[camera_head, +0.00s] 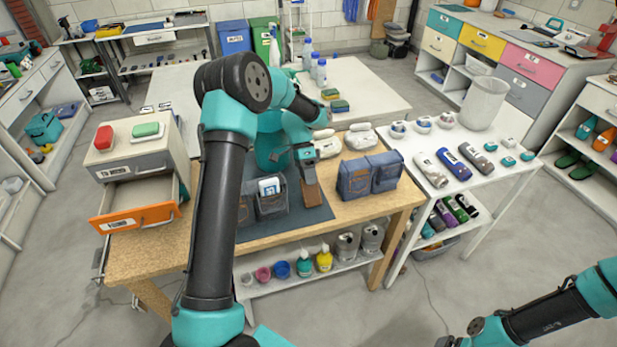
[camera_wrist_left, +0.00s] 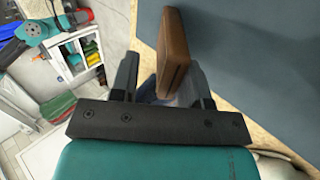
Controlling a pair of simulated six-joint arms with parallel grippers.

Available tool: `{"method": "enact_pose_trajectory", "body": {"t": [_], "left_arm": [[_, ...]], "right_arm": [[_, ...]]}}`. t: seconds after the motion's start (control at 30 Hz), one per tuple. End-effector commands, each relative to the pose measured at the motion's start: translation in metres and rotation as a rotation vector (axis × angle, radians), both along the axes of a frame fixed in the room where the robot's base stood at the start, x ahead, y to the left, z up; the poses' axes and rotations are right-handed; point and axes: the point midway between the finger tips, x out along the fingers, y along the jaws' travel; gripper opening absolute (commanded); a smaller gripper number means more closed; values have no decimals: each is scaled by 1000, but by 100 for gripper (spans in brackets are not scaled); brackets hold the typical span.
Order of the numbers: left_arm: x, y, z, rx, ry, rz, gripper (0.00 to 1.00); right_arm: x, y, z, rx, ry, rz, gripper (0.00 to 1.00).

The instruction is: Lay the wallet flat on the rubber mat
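The wallet (camera_head: 311,194) is a brown slab, standing on edge or tilted over the dark grey rubber mat (camera_head: 306,217); I cannot tell whether it touches the mat. In the left wrist view the wallet (camera_wrist_left: 174,50) reaches up between and past the fingers, and the mat (camera_wrist_left: 235,45) lies beyond it. My left gripper (camera_head: 304,160) is above the wallet's upper end. In the wrist view its fingers (camera_wrist_left: 162,78) stand apart, with a gap between the left finger and the wallet. The wallet lies close to the right finger. My right arm shows at bottom right; its gripper is out of view.
Denim pouches stand on the mat's left part (camera_head: 270,203) and right of the mat (camera_head: 370,173). A drawer unit (camera_head: 135,165) with an open orange drawer (camera_head: 135,222) is at the left. White shoes (camera_head: 360,140) sit behind. The mat's front right is clear.

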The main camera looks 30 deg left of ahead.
Motion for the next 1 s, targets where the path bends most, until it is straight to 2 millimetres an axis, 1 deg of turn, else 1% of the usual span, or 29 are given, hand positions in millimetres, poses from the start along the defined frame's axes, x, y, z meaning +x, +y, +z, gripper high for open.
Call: {"method": "enact_pose_trajectory", "body": {"t": [0.03,0.07,0.33,0.47,0.67,1.0], "left_arm": [[0,0,0,0,0,0,47],[0,0,0,0,0,0,49],[1,0,1,0,0,0,49],[4,4,6,0,-1,1,49],[15,17,27,1,-4,2,49],[43,48,75,1,-4,2,49]], "right_arm": [[0,0,0,0,0,0,100],[0,0,0,0,0,0,100],[0,0,0,0,0,0,100],[0,0,0,0,0,0,100],[0,0,0,0,0,0,100],[0,0,0,0,0,0,100]]}}
